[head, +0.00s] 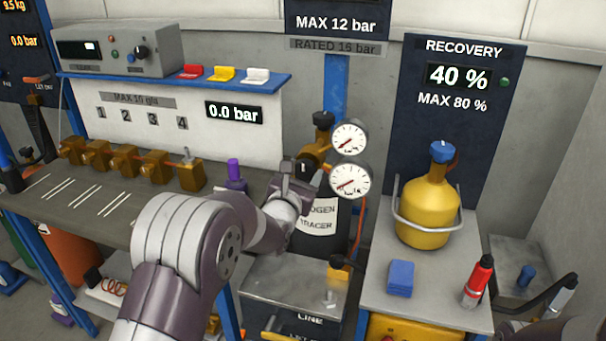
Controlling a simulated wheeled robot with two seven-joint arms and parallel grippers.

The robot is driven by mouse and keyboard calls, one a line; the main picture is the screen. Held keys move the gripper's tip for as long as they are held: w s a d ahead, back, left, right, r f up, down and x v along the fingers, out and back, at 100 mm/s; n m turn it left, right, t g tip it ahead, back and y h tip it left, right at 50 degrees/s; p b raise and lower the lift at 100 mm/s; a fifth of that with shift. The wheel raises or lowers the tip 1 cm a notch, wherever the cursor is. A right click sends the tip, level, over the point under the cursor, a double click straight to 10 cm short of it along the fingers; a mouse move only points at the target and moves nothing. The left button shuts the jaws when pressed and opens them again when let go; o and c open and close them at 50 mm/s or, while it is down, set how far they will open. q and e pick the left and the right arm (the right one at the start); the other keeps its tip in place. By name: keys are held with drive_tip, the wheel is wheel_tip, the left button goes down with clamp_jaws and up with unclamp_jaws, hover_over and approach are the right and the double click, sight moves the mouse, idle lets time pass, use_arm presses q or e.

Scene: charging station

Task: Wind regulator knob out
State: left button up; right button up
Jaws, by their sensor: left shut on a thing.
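The brass regulator (317,152) sits on the dark cylinder (318,240) with the nitrogen tracer label, with two round white gauges, an upper one (349,138) and a lower one (351,181). A dark knob (323,119) tops the cylinder's valve. My left gripper (303,172) is at the regulator's front left, just below the brass body. It is shut on what appears to be the regulator knob, a dark piece mostly hidden by the fingers. My right gripper is not in view.
A bench with brass valves (156,166) lies left, with a purple-capped item (234,175) near my left arm. At right, a grey table (435,296) holds a yellow recovery cylinder (428,210), blue block (401,278) and red bottle (478,281).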

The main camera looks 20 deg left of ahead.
use_arm(q)
drive_tip(key=o, duration=1)
drive_tip(key=shift+c, duration=0.2)
drive_tip(key=s+b, duration=0.1)
drive_tip(key=s, duration=1.1)
drive_tip(key=shift+s+a, duration=0.2)
drive_tip(key=shift+s, duration=0.15)
